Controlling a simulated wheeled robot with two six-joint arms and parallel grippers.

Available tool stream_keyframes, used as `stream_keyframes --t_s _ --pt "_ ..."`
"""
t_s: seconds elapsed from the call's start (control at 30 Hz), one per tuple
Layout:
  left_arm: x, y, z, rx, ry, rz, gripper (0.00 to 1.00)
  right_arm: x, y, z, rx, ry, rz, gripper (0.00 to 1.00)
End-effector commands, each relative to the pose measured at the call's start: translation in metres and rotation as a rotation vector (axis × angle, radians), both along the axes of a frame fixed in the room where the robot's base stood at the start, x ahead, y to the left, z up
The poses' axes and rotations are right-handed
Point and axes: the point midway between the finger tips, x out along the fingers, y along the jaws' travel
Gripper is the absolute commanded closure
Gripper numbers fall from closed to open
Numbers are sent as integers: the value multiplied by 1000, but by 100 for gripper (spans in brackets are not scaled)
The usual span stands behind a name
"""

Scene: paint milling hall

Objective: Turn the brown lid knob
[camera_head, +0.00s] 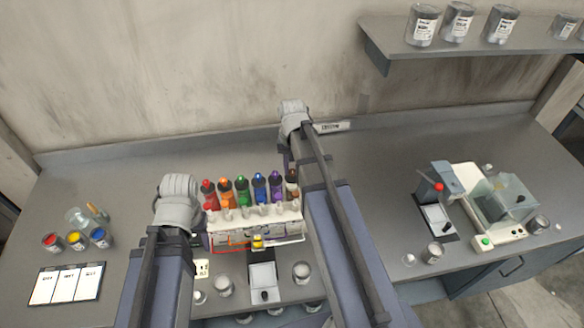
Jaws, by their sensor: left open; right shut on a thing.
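A row of paint bottles with coloured lid knobs stands in a white dispenser rack (262,226). The brown bottle (292,188) is at the right end, and its brown lid knob (292,174) is partly covered by my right arm. My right gripper (290,166) is at the top of this bottle, shut on the knob; its fingertips are mostly hidden. My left gripper (203,239) is open and apart from the bottles, by the left end of the rack, mostly hidden by my own arm.
A small scale (263,283) and metal cups (301,272) stand in front of the rack. Paint pots (76,241) and label cards (66,284) lie at left. A machine (500,205) stands at right. A shelf with cans (458,24) is above.

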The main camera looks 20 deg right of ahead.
Motion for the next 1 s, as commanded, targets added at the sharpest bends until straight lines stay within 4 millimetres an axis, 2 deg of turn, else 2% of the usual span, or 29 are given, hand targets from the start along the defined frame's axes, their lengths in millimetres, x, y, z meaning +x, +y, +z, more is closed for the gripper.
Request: stream_keyframes --t_s 0.27,0.47,1.0 --pt "0 0 0 0 0 0 50 0 0 0 0 0 18 100" --pt "0 0 0 0 0 0 50 0 0 0 0 0 105 100" --pt "0 0 0 0 0 0 50 0 0 0 0 0 567 100"
